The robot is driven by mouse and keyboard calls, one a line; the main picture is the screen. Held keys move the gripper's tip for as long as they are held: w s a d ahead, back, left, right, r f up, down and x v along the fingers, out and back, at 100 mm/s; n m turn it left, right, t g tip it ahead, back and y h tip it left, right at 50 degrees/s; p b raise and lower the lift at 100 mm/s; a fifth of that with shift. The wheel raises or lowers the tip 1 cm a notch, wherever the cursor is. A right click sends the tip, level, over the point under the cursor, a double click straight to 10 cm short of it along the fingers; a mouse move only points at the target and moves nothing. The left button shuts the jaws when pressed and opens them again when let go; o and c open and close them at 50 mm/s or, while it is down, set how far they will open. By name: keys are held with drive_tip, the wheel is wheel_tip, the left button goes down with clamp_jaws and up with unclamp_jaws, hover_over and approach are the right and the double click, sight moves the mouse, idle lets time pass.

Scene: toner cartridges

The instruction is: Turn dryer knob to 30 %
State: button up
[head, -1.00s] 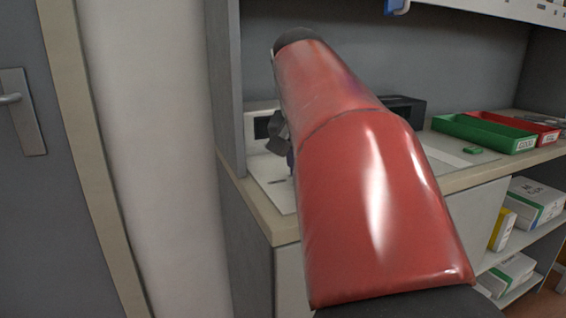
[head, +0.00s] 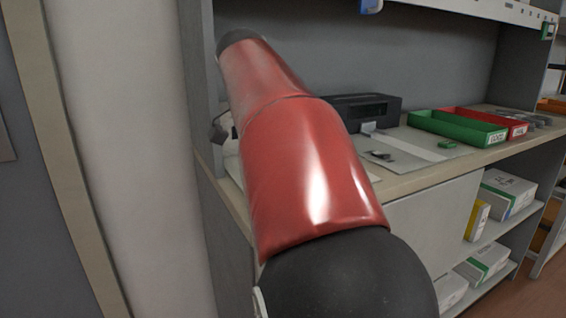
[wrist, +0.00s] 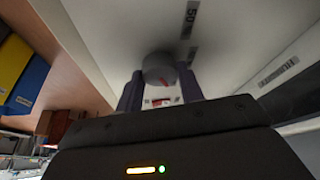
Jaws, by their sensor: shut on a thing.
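In the wrist view, the dryer knob (wrist: 159,66) is a grey round knob with a small red mark, on a pale panel (wrist: 225,50). My gripper (wrist: 160,88) is shut on the knob, one dark finger on each side. A black label reading "50" (wrist: 192,14) is printed on the panel beyond the knob. Another dark printed label (wrist: 279,72) is further right. The exact knob setting cannot be read. In the head view, my red arm covers most of the dryer, and the knob is hidden.
On the worktop stand a black box-shaped device (head: 365,108), a green tray (head: 455,128) and a red tray (head: 515,127). White cartons (head: 508,190) sit on shelves below. A grey cabinet side wall (head: 197,75) is close left of my arm.

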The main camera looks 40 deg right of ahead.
idle(0.4)
drive_tip(key=o, duration=1)
drive_tip(key=v, duration=0.7)
drive_tip(key=shift+a+r, duration=0.2)
drive_tip(key=shift+r, duration=0.1)
